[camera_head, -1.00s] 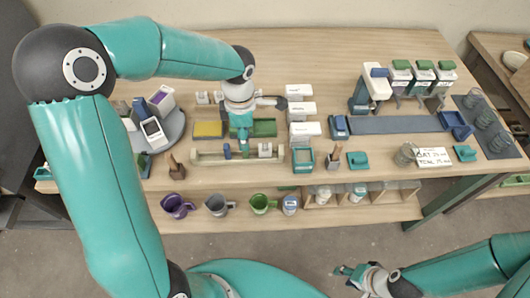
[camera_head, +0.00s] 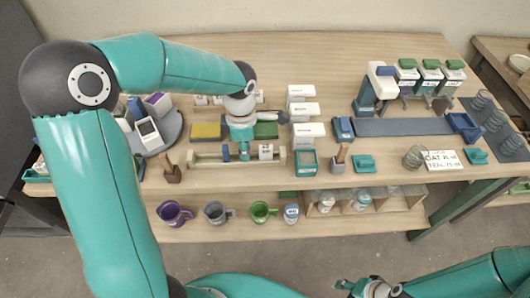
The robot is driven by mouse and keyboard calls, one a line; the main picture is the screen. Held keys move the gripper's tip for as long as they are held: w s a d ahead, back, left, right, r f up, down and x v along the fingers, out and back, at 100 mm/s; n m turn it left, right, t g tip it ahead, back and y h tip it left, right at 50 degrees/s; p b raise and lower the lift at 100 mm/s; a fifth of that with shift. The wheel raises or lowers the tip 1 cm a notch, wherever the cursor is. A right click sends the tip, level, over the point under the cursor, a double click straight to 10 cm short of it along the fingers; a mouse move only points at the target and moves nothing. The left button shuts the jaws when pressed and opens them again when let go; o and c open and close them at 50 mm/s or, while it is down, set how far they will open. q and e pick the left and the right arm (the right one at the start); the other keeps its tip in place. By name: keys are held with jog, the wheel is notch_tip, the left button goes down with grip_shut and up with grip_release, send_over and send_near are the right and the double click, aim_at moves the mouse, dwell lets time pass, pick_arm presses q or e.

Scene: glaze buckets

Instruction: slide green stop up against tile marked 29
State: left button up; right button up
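My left gripper (camera_head: 243,153) points down over the pale wooden rail (camera_head: 208,162) in the middle of the table. Its small teal fingertips are at the rail, between a blue stop (camera_head: 226,152) on the left and a small white tile (camera_head: 265,152) on the right. A green stop cannot be told apart from the teal fingertips, so I cannot tell whether they hold it. The number on the white tile is too small to read. My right gripper (camera_head: 358,288) is low at the bottom edge, away from the table, and its finger opening is unclear.
A yellow pad (camera_head: 206,131) and a green pad (camera_head: 266,130) lie behind the rail. White boxes (camera_head: 306,112) and a teal container (camera_head: 305,162) stand to the right. A wooden block with a handle (camera_head: 172,173) stands left. Mugs (camera_head: 215,212) sit on the lower shelf.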

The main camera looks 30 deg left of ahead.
aim_at(263, 147)
pick_arm(q)
jog(key=shift+w+d, duration=0.1)
jog(key=shift+d, duration=0.05)
grip_shut()
jog(key=shift+w+d, duration=0.6)
jog(key=shift+d, duration=0.35)
jog(key=shift+w+d, duration=0.55)
jog(key=shift+d, duration=0.4)
jog(key=o, duration=0.7)
grip_release()
jog(key=shift+o, duration=0.2)
jog(key=shift+r+p, duration=2)
jog(key=shift+r, duration=1.55)
jog(key=shift+f, duration=0.1)
